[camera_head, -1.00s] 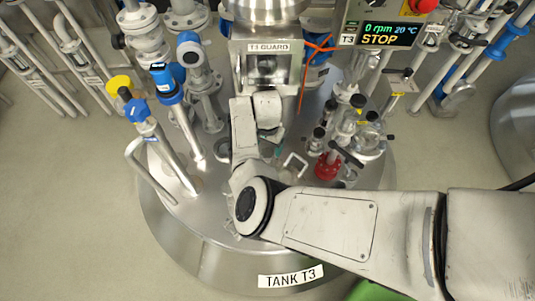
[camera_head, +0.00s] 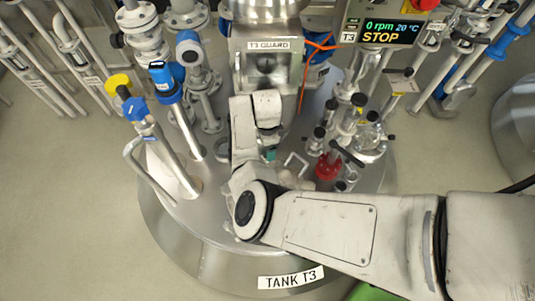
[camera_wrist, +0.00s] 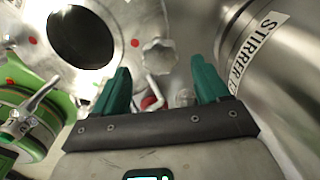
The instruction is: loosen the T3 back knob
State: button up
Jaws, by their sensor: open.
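My gripper (camera_wrist: 160,80) is open and empty, with its two green fingers spread in the wrist view. A pale lobed knob (camera_wrist: 158,52) shows beyond and between the fingertips, apart from both. It sits at the edge of a metal plate with a round dark opening (camera_wrist: 82,37); I cannot tell for certain that it is the T3 back knob. In the head view, the T3 guard (camera_head: 268,45) stands above tank T3 (camera_head: 215,245). My gripper there (camera_head: 270,155) is mostly hidden by my wrist, below the guard. No knob on the guard's back shows in the head view.
A steel cylinder marked STIRRER (camera_wrist: 265,75) is close to the right finger. A green-rimmed fitting with a metal lever (camera_wrist: 25,115) is at left in the wrist view. Valves, including a red-based one (camera_head: 327,166), crowd the tank lid. The display (camera_head: 385,33) reads 0 rpm, STOP.

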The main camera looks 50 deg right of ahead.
jog(key=m, duration=0.2)
jog(key=shift+m, duration=0.4)
notch_tip(320, 180, down, 6)
jog(key=b, duration=0.5)
jog(key=shift+c, duration=0.2)
